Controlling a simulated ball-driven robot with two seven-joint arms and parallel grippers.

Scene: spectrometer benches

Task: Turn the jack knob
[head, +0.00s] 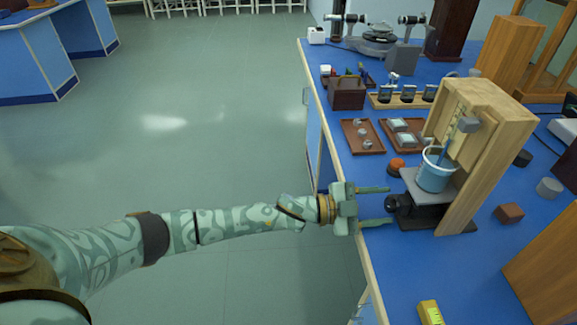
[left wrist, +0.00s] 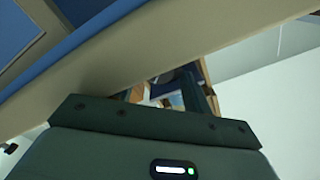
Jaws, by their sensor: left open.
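The black jack knob (head: 392,203) sticks out from the left side of a dark jack (head: 432,214) on the blue bench. The jack carries a grey plate with a light blue cup (head: 434,172) on it, in front of a wooden stand. My left gripper (head: 387,206) reaches over the bench's left edge and is open. In the head view its two fingertips lie above and below the knob in the picture; I cannot tell whether they touch it. The left wrist view shows dark gripper parts (left wrist: 205,92); the knob cannot be made out there. My right gripper is not in view.
The wooden stand (head: 482,125) rises behind the jack. An orange-topped knob-like object (head: 396,165) and brown trays (head: 363,150) lie beyond the gripper. A yellow-green device (head: 430,313) lies near the front. The floor left of the bench is clear.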

